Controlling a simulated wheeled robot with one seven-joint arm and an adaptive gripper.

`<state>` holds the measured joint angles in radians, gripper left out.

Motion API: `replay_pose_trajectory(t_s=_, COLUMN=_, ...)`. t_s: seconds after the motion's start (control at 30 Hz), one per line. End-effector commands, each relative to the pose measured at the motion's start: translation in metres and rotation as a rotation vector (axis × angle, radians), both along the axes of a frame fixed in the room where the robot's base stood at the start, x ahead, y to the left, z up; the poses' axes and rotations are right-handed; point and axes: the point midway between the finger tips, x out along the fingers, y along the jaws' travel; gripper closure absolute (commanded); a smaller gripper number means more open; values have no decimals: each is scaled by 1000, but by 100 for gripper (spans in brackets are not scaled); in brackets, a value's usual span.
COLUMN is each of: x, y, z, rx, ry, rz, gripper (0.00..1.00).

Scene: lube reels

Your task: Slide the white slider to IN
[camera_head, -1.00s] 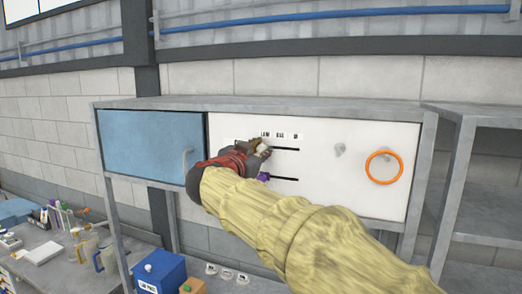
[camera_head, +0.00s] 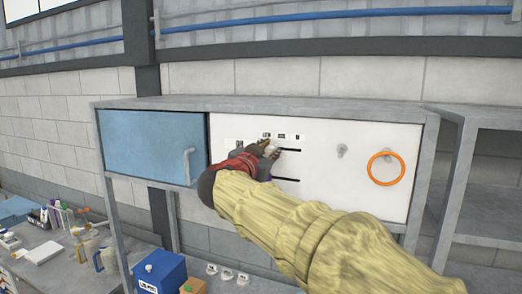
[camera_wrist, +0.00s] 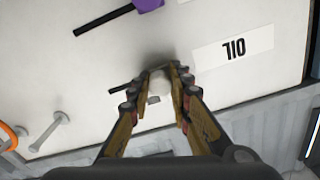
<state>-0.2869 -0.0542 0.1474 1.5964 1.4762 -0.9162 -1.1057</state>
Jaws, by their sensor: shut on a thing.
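The white slider (camera_wrist: 159,82) sits on the upper dark slot of the white panel (camera_head: 325,190). In the wrist view it is between the two fingers of my gripper (camera_wrist: 163,72), which is shut on it. In the head view my gripper (camera_head: 268,147) is at the left part of the upper slot (camera_head: 291,149), with bare slot to its right. Small labels (camera_head: 282,135) stand above this slot, too small to read.
An OIL label (camera_wrist: 233,47) is on the panel beside my fingers. An orange ring (camera_head: 371,171) and a grey peg (camera_head: 342,151) stand out to the right. A blue door (camera_head: 150,145) with a handle is at left. A cluttered bench (camera_head: 60,262) lies below left.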

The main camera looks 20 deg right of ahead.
Motion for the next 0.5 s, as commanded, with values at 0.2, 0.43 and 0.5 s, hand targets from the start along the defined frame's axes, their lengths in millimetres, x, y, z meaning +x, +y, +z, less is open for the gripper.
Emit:
replay_pose_trajectory(t_s=0.2, x=-30, y=-42, z=1, rx=1, ry=1, rz=-9, gripper=100)
replay_pose_trajectory(t_s=0.43, x=-41, y=-57, z=-1, rx=1, ry=2, rz=-7, gripper=100)
replay_pose_trajectory(t_s=0.5, x=-41, y=-57, z=-1, rx=1, ry=2, rz=-7, gripper=100)
